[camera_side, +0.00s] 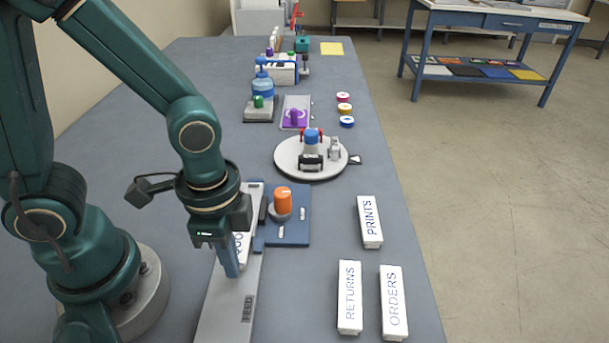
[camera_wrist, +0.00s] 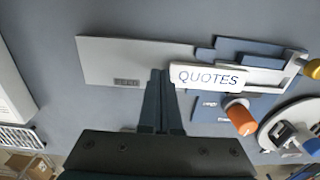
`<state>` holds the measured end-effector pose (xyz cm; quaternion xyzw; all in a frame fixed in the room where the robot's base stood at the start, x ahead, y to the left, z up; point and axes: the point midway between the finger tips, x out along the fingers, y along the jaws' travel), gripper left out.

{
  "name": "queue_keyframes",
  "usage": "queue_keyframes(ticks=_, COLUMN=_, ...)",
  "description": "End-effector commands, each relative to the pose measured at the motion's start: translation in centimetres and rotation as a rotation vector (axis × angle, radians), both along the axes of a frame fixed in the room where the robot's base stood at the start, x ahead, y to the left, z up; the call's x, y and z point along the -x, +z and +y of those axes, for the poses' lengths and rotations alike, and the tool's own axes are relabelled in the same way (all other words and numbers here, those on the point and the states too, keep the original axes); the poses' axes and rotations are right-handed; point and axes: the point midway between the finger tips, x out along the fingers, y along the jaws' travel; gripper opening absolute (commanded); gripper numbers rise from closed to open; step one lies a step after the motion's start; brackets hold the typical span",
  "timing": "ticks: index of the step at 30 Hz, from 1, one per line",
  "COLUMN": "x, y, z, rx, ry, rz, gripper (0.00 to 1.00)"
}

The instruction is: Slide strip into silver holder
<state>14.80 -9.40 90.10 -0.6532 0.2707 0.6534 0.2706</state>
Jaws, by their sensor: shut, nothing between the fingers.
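The white strip marked QUOTES (camera_wrist: 210,77) lies at one end of the long silver plate marked FEED (camera_wrist: 110,60); in the side view my gripper partly covers the strip (camera_side: 240,243) and the plate (camera_side: 228,312) runs toward the camera. In the wrist view the strip's far part lies beside blue guide pieces (camera_wrist: 258,47). My gripper (camera_side: 232,272) points down over the plate, shut and empty. In the wrist view its fingertips (camera_wrist: 162,74) are at the strip's near end; I cannot tell whether they touch it. Which part is the silver holder is unclear.
A blue block with an orange knob (camera_side: 283,199) adjoins the plate. White strips PRINTS (camera_side: 370,222), RETURNS (camera_side: 349,298) and ORDERS (camera_side: 393,303) lie to the right. A round turntable (camera_side: 286,160) stands behind, with several small stations beyond. Bare table lies between block and loose strips.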

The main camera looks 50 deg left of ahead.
Motion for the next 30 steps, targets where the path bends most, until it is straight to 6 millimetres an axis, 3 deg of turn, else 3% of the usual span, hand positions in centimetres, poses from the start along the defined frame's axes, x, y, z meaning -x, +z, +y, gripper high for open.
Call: queue_keyframes(ticks=30, x=-1.8, y=0.0, z=1.8, rx=0.000, ry=0.003, rz=0.000, gripper=0.00)
